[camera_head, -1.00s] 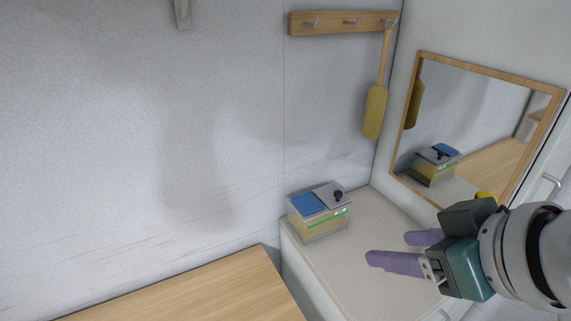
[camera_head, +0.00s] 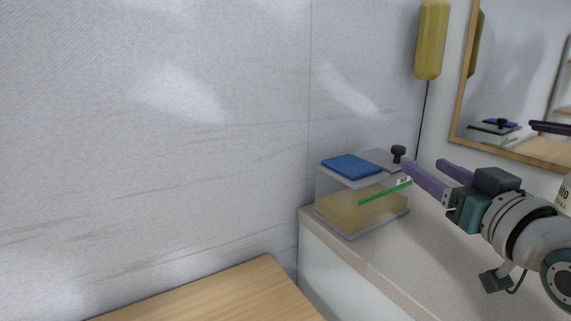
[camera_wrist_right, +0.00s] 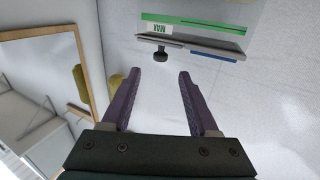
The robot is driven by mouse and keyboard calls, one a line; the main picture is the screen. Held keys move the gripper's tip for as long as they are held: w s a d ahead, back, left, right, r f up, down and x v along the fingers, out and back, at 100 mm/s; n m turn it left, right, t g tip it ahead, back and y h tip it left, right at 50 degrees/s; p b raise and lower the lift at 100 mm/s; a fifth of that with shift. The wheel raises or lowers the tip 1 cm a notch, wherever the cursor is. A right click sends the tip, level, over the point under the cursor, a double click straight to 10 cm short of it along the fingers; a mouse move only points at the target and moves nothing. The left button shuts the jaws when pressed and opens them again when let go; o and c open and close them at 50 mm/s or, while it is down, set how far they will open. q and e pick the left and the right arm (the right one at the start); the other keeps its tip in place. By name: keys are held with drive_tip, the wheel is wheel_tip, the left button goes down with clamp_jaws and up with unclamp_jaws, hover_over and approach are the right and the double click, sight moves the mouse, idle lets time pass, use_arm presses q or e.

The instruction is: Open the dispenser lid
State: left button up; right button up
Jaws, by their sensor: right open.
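The dispenser (camera_head: 360,205) is a clear box with a yellowish content and a green stripe, standing on the counter's near left corner. Its lid (camera_head: 378,158) lies flat and closed on top, with a blue panel (camera_head: 351,166) at left and a black knob (camera_head: 398,153) at right. My right gripper (camera_head: 424,170) is open, its purple fingers pointing left toward the knob. In the right wrist view the knob (camera_wrist_right: 160,54) is just beyond the fingertips, roughly between their lines, with a gap. The gripper appears empty. My left gripper is not in view.
A pale counter (camera_head: 375,258) carries the dispenser, with free surface in front. A wooden top (camera_head: 215,295) is at lower left.

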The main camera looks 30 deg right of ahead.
sight(402, 151)
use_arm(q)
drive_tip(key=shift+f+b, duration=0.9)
use_arm(e)
drive_tip(key=x, duration=0.9)
drive_tip(key=shift+w, duration=0.3)
drive_tip(key=shift+c, duration=0.3)
clamp_jaws()
